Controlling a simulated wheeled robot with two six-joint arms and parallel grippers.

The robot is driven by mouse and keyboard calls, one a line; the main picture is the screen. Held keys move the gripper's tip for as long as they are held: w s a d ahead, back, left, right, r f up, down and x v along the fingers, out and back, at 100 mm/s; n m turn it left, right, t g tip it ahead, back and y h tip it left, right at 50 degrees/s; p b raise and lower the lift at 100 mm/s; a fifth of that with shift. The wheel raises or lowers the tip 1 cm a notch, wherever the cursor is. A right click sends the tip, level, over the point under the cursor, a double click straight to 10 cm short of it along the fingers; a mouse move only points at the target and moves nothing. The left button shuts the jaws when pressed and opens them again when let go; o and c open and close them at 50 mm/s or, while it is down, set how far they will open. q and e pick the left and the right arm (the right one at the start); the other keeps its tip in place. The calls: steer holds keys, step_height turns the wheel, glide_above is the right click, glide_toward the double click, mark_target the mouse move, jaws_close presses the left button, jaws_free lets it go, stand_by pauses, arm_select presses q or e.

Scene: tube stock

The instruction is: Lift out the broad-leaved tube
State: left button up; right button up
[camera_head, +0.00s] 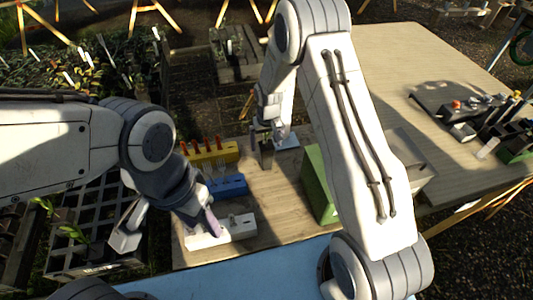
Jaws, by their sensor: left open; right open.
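A black slatted crate (100,207) stands at the left, beside the wooden table. A green leafy seedling (45,206) and another (74,233) show at its left side; which tube is the broad-leaved one is too small to tell. My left gripper (167,229) is open and empty, with its fingers spread between the crate and the table's front left. My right gripper (273,133) is open at the table's back, just above a dark upright tube (266,155). I cannot tell whether it touches that tube. My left arm hides part of the crate.
On the table are a yellow rack (215,155) with red-topped tools, a blue block (228,186), a white holder (232,229) and a green box (318,188), partly behind my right arm. A tool tray (460,122) lies at the right. Bare wood (275,205) shows centrally.

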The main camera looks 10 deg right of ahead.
step_height(320, 180, down, 2)
steer(key=shift+w+f, duration=0.1)
steer(key=shift+w, duration=0.05)
jaws_close()
stand_by(0.3)
